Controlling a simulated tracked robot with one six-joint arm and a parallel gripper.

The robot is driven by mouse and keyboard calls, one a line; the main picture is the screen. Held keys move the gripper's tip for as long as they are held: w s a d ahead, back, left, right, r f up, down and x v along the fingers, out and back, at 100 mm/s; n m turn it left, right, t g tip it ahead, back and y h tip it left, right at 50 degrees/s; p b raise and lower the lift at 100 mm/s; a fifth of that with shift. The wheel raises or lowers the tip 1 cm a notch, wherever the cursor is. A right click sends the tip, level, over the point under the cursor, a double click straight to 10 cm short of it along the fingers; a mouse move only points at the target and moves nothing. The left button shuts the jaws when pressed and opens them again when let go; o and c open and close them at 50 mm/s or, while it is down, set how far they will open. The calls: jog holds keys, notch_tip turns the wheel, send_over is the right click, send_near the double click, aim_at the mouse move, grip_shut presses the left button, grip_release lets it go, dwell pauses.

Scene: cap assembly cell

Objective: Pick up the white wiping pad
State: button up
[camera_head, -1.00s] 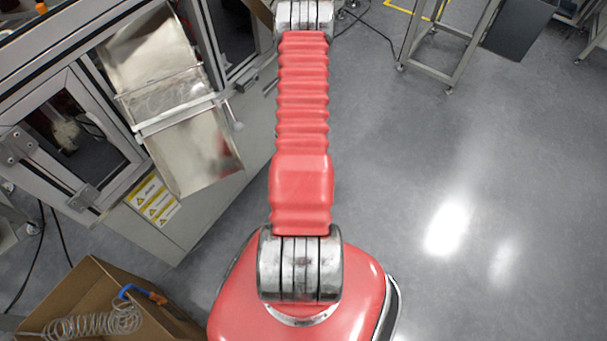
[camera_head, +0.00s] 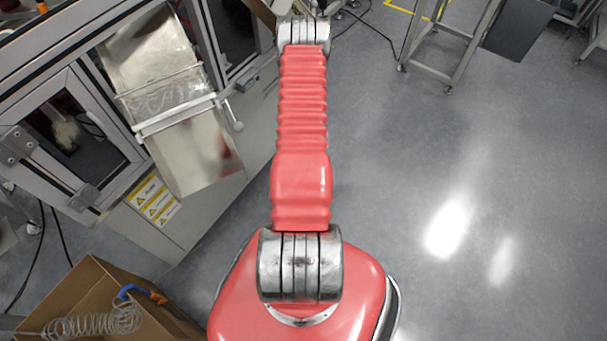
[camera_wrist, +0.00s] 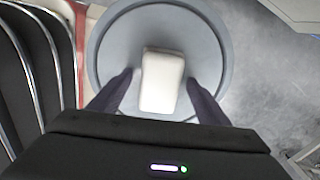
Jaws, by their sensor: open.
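The white wiping pad (camera_wrist: 161,82) is a pale rounded block in the wrist view. It lies on a round grey dish or stand top (camera_wrist: 112,40) with a raised rim. My gripper (camera_wrist: 158,80) is open, with one dark finger on each side of the pad's near half. I cannot tell whether the fingers touch the pad or how far above it they are. In the head view my gripper and the pad are not visible.
The head view shows a metal-framed machine (camera_head: 65,110) with a metal chute (camera_head: 190,150) at left. A cardboard box (camera_head: 85,290) with a coiled hose stands at lower left. A frame stand (camera_head: 450,65) is at upper right. Grey floor at right is clear.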

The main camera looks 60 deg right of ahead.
jog(key=shift+c, duration=0.2)
dwell(0.3)
jog(key=c, duration=1.1)
jog(key=shift+r, duration=5)
jog(key=o, duration=0.5)
jog(key=c, duration=0.4)
